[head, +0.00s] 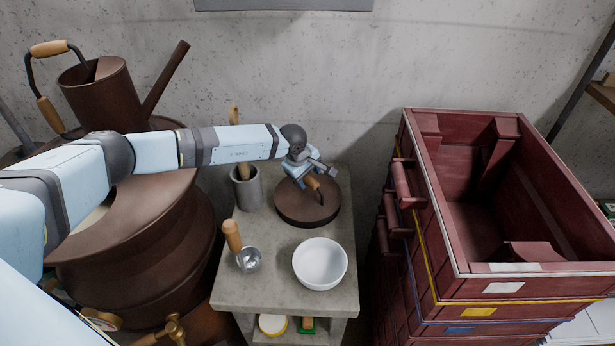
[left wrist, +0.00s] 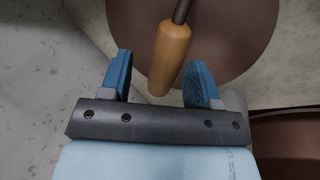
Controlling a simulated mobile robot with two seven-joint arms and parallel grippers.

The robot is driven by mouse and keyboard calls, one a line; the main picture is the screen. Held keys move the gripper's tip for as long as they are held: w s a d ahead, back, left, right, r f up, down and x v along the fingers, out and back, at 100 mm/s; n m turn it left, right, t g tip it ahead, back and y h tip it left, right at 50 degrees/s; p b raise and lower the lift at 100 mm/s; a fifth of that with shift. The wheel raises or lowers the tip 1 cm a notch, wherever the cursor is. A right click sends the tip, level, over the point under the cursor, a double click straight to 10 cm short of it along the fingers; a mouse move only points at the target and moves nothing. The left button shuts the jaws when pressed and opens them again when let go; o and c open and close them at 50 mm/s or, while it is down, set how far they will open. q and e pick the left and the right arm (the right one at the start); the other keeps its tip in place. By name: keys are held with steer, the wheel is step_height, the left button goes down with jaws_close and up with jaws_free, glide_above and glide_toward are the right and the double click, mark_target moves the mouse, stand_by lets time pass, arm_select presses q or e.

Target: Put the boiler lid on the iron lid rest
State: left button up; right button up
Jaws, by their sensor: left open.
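The boiler lid (head: 296,210) is a round brown disc with a wooden-gripped handle (head: 312,182). It lies at the back of a small concrete-topped stand. A dark edge shows beneath it; I cannot tell whether this is the iron lid rest, which I cannot make out elsewhere. My left gripper (head: 318,176) is over the lid. In the left wrist view, its open blue fingers (left wrist: 160,82) stand on either side of the wooden grip (left wrist: 168,60), with gaps visible, and the lid (left wrist: 225,30) lies beyond. My right gripper is not in view.
The brown boiler (head: 140,250) stands left, with a watering can (head: 98,92) behind my arm. The stand (head: 285,283) also holds a grey pot (head: 247,190), a metal scoop (head: 249,260) and a white bowl (head: 320,263). Stacked red crates (head: 430,235) rise on the right.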

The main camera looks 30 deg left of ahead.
arm_select(q)
steer(key=v, duration=1.1)
steer(key=shift+b, duration=0.45)
steer(key=shift+s+f, duration=0.1)
